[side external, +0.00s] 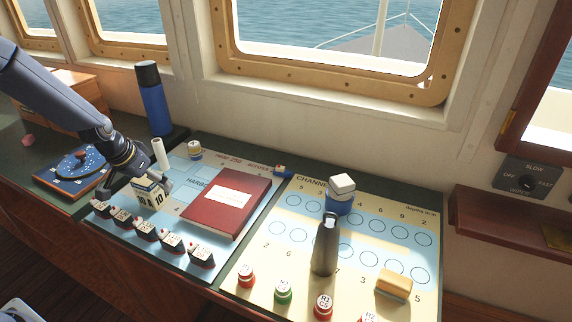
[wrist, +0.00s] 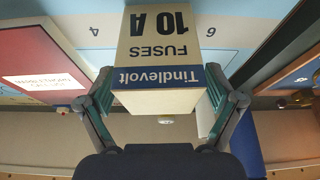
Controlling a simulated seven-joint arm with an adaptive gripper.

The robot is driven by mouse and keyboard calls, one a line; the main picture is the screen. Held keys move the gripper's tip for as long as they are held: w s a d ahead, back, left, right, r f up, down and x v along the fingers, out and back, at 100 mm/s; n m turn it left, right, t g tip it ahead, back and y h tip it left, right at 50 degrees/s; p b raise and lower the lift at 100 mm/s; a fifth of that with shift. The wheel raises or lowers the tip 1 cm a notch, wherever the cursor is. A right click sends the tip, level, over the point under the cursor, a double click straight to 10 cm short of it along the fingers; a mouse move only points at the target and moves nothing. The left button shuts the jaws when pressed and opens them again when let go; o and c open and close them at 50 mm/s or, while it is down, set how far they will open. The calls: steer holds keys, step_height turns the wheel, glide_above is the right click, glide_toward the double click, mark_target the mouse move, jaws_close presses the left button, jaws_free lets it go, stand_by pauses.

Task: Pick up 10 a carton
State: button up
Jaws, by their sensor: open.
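The 10 A fuse carton (side external: 149,194) is a cream box with a dark blue band, standing on the blue chart board. In the wrist view the carton (wrist: 158,50) shows upside-down lettering "Tindlevolt FUSES 10 A". My gripper (side external: 150,187) is at the carton in the side view. In the wrist view my gripper (wrist: 160,95) is open, with one finger on each side of the carton's near end. I cannot tell whether the fingers touch it.
A red book (side external: 225,203) lies right of the carton. Several small dark blocks (side external: 145,230) line the board's front edge. A white cylinder (side external: 160,154) stands behind my gripper, and a blue bottle (side external: 153,100) farther back. A dark bottle-shaped object (side external: 325,245) stands on the right board.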

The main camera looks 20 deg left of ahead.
steer(key=c, duration=1.5)
